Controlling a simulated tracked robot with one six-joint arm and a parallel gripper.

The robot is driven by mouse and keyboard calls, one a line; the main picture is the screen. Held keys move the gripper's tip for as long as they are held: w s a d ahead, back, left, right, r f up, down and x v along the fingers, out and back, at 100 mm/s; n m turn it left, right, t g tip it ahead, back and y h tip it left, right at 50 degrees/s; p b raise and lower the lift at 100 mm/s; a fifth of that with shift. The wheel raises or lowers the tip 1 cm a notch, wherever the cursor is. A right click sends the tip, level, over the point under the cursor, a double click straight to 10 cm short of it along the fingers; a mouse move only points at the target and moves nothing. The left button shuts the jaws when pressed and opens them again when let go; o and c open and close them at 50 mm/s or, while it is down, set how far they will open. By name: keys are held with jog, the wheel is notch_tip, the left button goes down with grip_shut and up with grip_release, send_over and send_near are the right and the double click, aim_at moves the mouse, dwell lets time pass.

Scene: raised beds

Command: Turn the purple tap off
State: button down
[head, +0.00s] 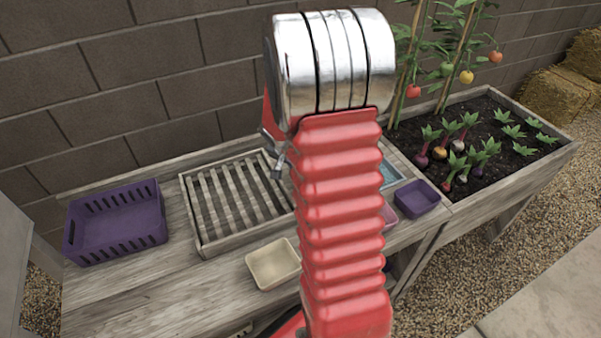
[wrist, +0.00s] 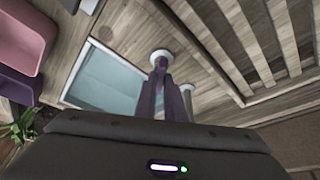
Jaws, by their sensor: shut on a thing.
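The purple tap (wrist: 160,82) shows in the wrist view, with a pale round base on the wooden bench and a purple part reaching down to the dark housing of my gripper (wrist: 157,112). My gripper is shut on the purple tap; its fingertips are mostly hidden behind the housing. A pale grey post (wrist: 187,97) stands just right of the tap. A pale blue basin (wrist: 105,78) lies to the left. In the head view my red arm hides the tap, and small grey metal parts (head: 275,162) show beside it, too small to identify.
On the bench are a purple crate (head: 115,222), a slatted wooden rack (head: 205,240), a cream tray (head: 272,265) and a small purple tub (head: 417,199). A planted raised bed (head: 520,175) adjoins on the right. A block wall runs behind.

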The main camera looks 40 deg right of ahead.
jog(key=m+g, duration=0.1)
jog(key=m, duration=0.3)
jog(key=m+g, duration=0.1)
jog(key=m, duration=0.2)
jog(key=shift+w+a+g, duration=0.1)
jog(key=shift+w+g, duration=0.2)
dwell(0.3)
jog(key=c, duration=1.8)
grip_release()
jog(key=shift+c, duration=0.2)
jog(key=v, duration=1.3)
jog(key=shift+r, duration=0.35)
jog(key=shift+w, duration=0.15)
